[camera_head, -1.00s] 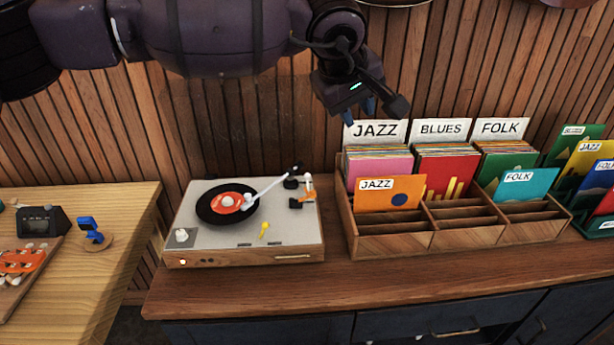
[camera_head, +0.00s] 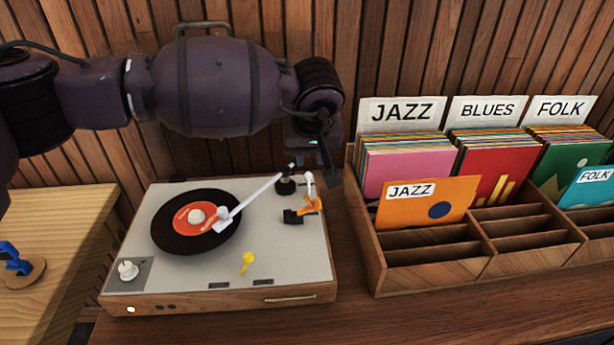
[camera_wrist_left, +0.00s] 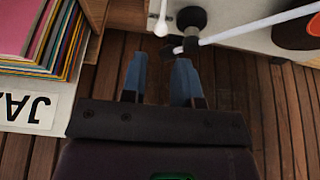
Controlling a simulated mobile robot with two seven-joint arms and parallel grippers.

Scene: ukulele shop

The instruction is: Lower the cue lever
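The turntable (camera_head: 190,265) stands on the wooden cabinet with a black record (camera_head: 165,235) on it. The white tonearm (camera_head: 255,196) reaches over the record's orange label. Beside the tonearm's black pivot is a small orange lever part (camera_head: 307,206) with a white upright rod (camera_head: 309,181); a white rod tip (camera_wrist_left: 160,26) shows in the left wrist view. A yellow lever (camera_head: 248,262) is near the front. My left gripper (camera_head: 328,176) points down behind the turntable's right rear corner, partly hidden by its own wrist. Its blue fingers (camera_wrist_left: 160,62) are apart and empty, close to the rod.
A wooden record crate (camera_head: 376,252) with JAZZ, BLUES and FOLK sections stands right of the turntable, close to my left gripper. A slatted wood wall (camera_head: 400,50) is behind. A lighter wooden table (camera_head: 75,230) is at the left. A strip of cabinet top between turntable and crate is clear.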

